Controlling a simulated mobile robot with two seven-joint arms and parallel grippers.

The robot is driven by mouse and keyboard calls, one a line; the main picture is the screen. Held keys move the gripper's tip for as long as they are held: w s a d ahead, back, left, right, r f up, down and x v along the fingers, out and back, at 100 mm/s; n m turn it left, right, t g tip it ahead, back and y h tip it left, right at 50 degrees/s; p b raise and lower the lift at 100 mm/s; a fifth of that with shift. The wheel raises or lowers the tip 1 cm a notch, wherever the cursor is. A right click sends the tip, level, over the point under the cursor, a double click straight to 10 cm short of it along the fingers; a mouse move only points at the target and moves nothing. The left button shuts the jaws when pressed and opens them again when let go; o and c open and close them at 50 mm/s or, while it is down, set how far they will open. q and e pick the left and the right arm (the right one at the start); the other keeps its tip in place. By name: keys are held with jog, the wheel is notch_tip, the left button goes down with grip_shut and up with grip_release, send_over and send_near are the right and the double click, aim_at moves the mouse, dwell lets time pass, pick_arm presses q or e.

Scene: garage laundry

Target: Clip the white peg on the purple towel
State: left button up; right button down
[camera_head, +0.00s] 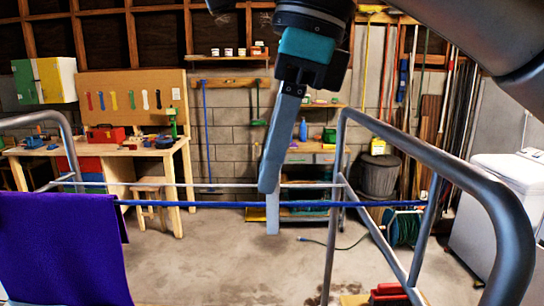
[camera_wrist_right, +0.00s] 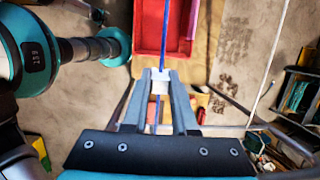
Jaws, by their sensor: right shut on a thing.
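The purple towel (camera_head: 62,250) hangs over the blue line (camera_head: 350,204) at the left of the head view. It does not show in the right wrist view. My right gripper (camera_head: 270,205) points down at the blue line, to the right of the towel and clear of it. In the right wrist view, my right gripper (camera_wrist_right: 160,82) is shut on the white peg (camera_wrist_right: 160,86). The blue line (camera_wrist_right: 165,35) runs behind the peg in that view; I cannot tell whether they touch. My left gripper is out of view.
A grey metal rack frame (camera_head: 440,165) stands at the right, with a pale bar (camera_head: 230,185) behind the blue line. A workbench (camera_head: 160,155) stands at the back left and a white appliance (camera_head: 510,200) at the right.

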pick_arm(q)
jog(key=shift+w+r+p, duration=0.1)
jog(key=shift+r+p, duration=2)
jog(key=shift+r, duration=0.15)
pick_arm(e)
jog(key=shift+r, duration=2.4)
